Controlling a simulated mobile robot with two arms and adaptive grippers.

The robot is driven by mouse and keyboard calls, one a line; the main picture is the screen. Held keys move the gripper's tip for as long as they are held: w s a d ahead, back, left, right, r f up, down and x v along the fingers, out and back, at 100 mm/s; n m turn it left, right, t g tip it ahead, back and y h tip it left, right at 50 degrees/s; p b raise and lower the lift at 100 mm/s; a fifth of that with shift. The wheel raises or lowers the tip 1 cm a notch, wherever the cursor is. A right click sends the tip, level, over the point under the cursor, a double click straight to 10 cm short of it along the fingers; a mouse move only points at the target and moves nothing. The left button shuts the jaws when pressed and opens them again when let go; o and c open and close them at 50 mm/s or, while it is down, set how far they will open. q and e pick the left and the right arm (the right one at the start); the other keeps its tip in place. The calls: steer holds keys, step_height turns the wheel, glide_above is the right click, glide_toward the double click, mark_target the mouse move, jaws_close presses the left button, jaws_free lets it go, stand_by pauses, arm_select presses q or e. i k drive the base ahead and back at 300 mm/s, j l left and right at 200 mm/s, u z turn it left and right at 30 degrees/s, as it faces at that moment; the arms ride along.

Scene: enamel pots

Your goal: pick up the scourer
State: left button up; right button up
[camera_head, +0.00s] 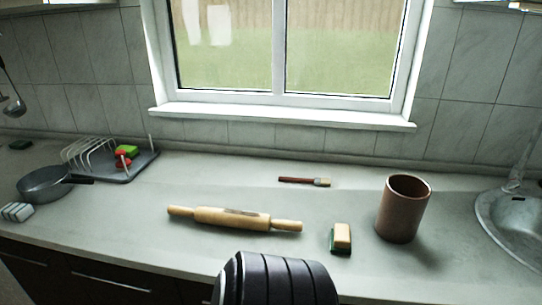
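A scourer (341,237), a small block with a yellow body and a green side, rests on the counter near the front edge, right of centre. It stands apart from the rolling pin on its left and the brown pot on its right. Neither my left nor my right gripper shows in the head view. Nothing is seen touching the scourer.
A brown pot (401,214) stands right of the scourer, before a metal sink (512,225). A rolling pin (234,219) lies to its left and a brush (304,181) behind. A grey pan (46,185) and dish rack (128,168) are at left. The window-side counter is partly clear.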

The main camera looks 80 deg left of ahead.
mark_target(340, 239)
steer(key=u, duration=3)
steer(key=i+j+z, duration=0.15)
steer(key=j, duration=0.25)
steer(key=i+j+z, duration=0.15)
steer(key=j, duration=0.3)
steer(key=i+j+z, duration=0.2)
steer(key=j, duration=0.25)
steer(key=k+z, duration=0.1)
steer(key=z, duration=1.1)
steer(key=i+l+u, duration=0.1)
steer(key=u, duration=0.3)
steer(key=l+u, duration=0.4)
steer(key=j, duration=0.1)
